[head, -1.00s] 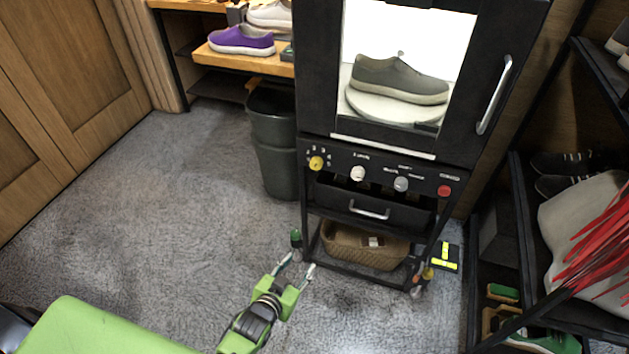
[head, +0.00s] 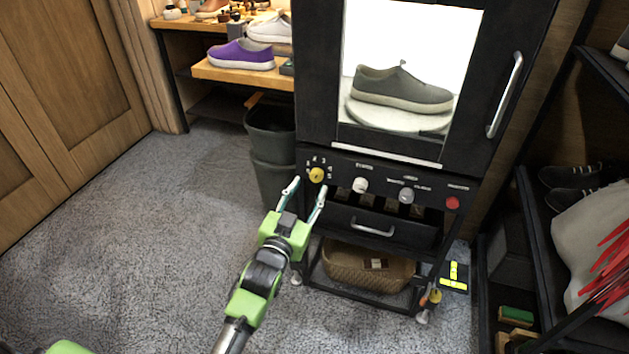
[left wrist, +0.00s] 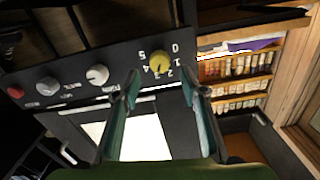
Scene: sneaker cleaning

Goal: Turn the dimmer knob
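The black cabinet's control panel (head: 337,164) carries a yellow knob (head: 316,174) ringed by numbers, a white knob (head: 360,185), a grey knob (head: 406,195) and a red knob (head: 452,203). The labels are too small to tell which is the dimmer. My left gripper (head: 307,191) is open and empty, just in front of and slightly below the yellow knob. In the left wrist view the yellow knob (left wrist: 160,63) lies between and beyond the open fingertips (left wrist: 163,86), apparently untouched. The white knob (left wrist: 97,75) is beside one finger. My right gripper is not in view.
Below the panel are a drawer with a handle (head: 372,228) and a wicker basket (head: 350,268). A dark bin (head: 272,150) stands left of the cabinet. A grey shoe (head: 402,88) sits behind the cabinet window. Open carpet (head: 130,230) lies to the left.

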